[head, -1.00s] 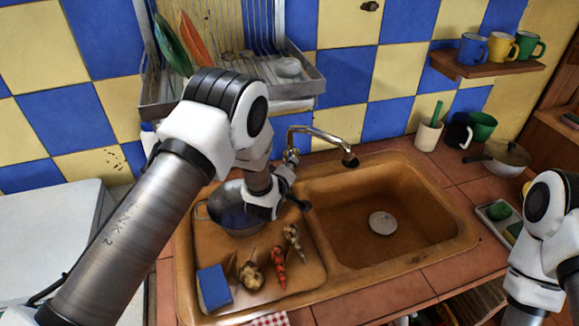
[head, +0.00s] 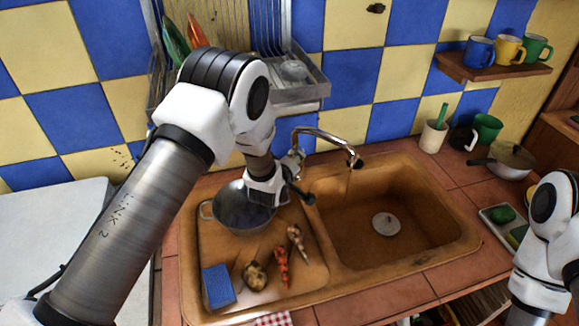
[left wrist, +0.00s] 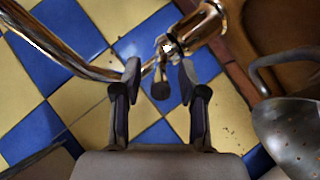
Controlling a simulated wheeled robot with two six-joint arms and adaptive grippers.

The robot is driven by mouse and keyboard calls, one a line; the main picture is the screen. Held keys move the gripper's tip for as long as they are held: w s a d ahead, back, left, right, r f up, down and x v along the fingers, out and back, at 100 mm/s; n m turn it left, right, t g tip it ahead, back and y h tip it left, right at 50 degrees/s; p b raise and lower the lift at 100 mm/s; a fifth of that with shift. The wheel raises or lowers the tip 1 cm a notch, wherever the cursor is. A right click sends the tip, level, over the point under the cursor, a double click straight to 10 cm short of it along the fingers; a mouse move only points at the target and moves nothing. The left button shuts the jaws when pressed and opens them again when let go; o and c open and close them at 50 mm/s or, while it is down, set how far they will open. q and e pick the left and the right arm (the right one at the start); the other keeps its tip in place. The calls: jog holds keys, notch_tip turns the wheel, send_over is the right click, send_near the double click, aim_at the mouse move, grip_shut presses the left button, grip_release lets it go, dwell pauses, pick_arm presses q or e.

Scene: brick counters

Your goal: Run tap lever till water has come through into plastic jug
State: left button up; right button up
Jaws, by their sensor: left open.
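The chrome tap (head: 322,133) stands behind the sink, its spout over the right basin (head: 375,195). A thin stream of water (head: 348,182) falls from the spout. The tap lever (left wrist: 160,90), with a dark rounded end, shows in the left wrist view between the fingers of my left gripper (left wrist: 157,80). The fingers are apart, one on each side of it; I cannot tell whether either touches it. In the head view my left gripper (head: 298,186) is beside the tap's base, partly hidden by my arm. I see no plastic jug. My right gripper is out of view.
A metal pot (head: 243,212), a blue sponge (head: 217,286) and several vegetables (head: 281,266) lie on the drainer left of the basin. A round whitish drain piece (head: 386,223) lies in the otherwise empty basin. A dish rack (head: 310,90) hangs above the tap.

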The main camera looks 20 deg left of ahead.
pick_arm(q)
jog(key=v, duration=1.1)
jog(key=shift+r, duration=0.1)
